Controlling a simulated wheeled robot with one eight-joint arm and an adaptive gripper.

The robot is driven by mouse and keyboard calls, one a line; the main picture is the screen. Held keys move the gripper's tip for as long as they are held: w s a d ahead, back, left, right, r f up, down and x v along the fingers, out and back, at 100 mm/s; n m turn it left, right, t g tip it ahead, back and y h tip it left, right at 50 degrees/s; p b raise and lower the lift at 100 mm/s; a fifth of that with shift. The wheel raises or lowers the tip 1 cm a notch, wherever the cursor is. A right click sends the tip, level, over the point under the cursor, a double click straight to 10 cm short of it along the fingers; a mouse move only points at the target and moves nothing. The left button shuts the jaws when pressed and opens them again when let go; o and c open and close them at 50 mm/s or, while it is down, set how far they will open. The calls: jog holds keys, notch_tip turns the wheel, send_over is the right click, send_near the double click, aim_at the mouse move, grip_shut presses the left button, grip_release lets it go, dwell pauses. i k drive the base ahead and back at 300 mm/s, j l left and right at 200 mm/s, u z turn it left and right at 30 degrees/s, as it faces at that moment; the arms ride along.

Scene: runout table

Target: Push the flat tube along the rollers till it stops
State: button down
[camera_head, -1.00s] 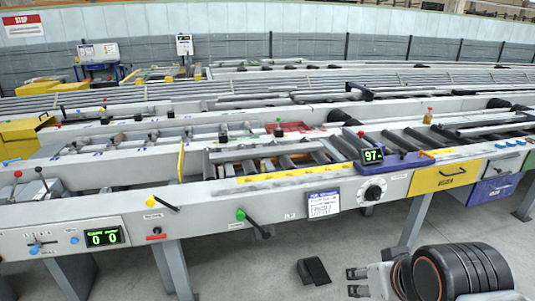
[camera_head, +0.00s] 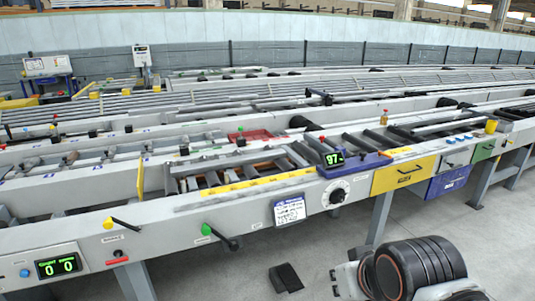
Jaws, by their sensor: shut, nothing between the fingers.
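The runout table's grey frame (camera_head: 180,215) runs across the view, with dark rollers (camera_head: 377,139) set in its bed. A long, pale flat bar (camera_head: 447,125) lies over the bed at the right and looks like the flat tube, though it is small and I cannot be sure. My gripper (camera_head: 334,283) is low at the right, in front of the table and below its front rail. It is shut and empty, well apart from the bar and rollers. Which end of the bar touches anything is too small to tell.
A blue unit with a green display (camera_head: 333,158) stands on the front rail. A green-knobbed lever (camera_head: 220,236) and a yellow-knobbed lever (camera_head: 122,223) stick out in front. A yellow drawer (camera_head: 404,175) and blue drawer (camera_head: 447,182) hang at the right. A dark pedal (camera_head: 285,278) lies on the floor.

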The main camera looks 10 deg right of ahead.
aim_at(206, 166)
jog(key=i+l+z, duration=0.55)
jog(key=i+z, duration=0.45)
jog(key=i, duration=0.25)
jog(key=i+l, duration=0.1)
jog(key=i, duration=0.35)
jog(key=i+l, duration=0.1)
jog(key=i, duration=0.4)
jog(key=i+u, duration=0.3)
jog(key=u, duration=0.15)
jog(key=i+u, duration=0.25)
jog(key=u, duration=0.2)
jog(key=i+l+u, duration=0.15)
jog(key=i+u, duration=0.15)
jog(key=u, duration=0.15)
jog(key=i+u, duration=0.5)
jog(key=k, duration=0.1)
